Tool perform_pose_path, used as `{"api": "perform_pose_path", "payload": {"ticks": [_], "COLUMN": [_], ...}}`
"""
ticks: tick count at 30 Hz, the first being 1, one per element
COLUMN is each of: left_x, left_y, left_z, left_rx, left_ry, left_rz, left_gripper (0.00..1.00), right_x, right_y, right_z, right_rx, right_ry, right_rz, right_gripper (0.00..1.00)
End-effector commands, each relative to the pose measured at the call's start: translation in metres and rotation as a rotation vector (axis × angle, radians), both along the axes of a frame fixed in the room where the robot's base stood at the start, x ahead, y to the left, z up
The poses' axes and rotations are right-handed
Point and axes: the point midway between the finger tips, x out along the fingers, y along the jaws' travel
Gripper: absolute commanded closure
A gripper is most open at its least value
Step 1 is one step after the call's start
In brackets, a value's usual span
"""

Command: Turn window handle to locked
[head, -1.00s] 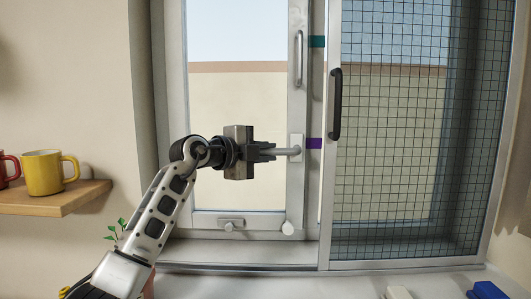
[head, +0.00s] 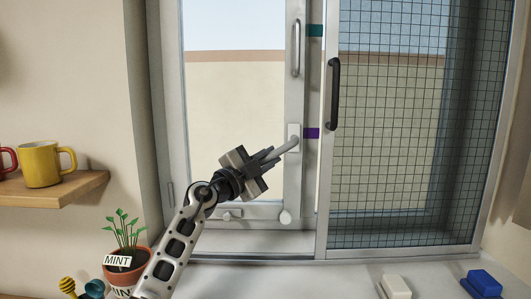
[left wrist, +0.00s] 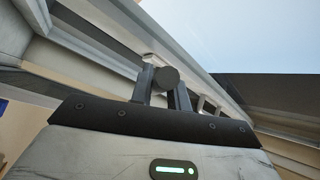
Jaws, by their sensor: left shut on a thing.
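The window handle (head: 284,148) is a grey lever on a pale plate (head: 293,137) on the right stile of the window sash. It slants down and to the left from its pivot. My left gripper (head: 268,157) is shut on the lever's free end, coming from the lower left. In the left wrist view, the rounded handle end (left wrist: 166,78) sits between the two fingers (left wrist: 162,90). The part of the lever between the fingers is hidden in the head view. My right gripper is in neither view.
A meshed sliding screen (head: 400,130) with a black pull (head: 333,94) stands right of the sash. A mint pot (head: 126,266) is beside my left forearm. A shelf (head: 50,192) with mugs is at left. White (head: 396,287) and blue (head: 484,283) blocks lie lower right.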

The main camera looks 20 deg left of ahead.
Motion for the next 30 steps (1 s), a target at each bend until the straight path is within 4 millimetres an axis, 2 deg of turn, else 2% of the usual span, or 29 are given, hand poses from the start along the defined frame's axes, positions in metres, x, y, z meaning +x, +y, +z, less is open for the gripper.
{"api": "perform_pose_path", "payload": {"ticks": [8, 20, 21, 23, 30], "left_x": [0.0013, 0.0013, 0.0013, 0.0013, 0.0012], "left_y": [-0.0021, -0.0024, -0.0024, -0.0025, -0.0028], "left_z": [-0.0057, -0.0057, -0.0057, -0.0056, -0.0054], "left_rx": [-0.071, -0.077, -0.077, -0.077, -0.077], "left_ry": [-0.019, -0.023, -0.023, -0.022, -0.023], "left_rz": [0.002, 0.002, 0.002, 0.002, 0.001], "left_gripper": [1.0, 1.0, 0.8, 0.64, 0.61], "right_x": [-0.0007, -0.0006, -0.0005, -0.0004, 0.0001], "right_y": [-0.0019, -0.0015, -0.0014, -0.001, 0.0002], "right_z": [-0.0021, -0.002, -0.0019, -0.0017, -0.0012], "right_rx": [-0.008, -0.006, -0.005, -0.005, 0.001], "right_ry": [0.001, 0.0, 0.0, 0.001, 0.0], "right_rz": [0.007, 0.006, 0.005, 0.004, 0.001], "right_gripper": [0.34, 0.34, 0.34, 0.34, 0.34]}}
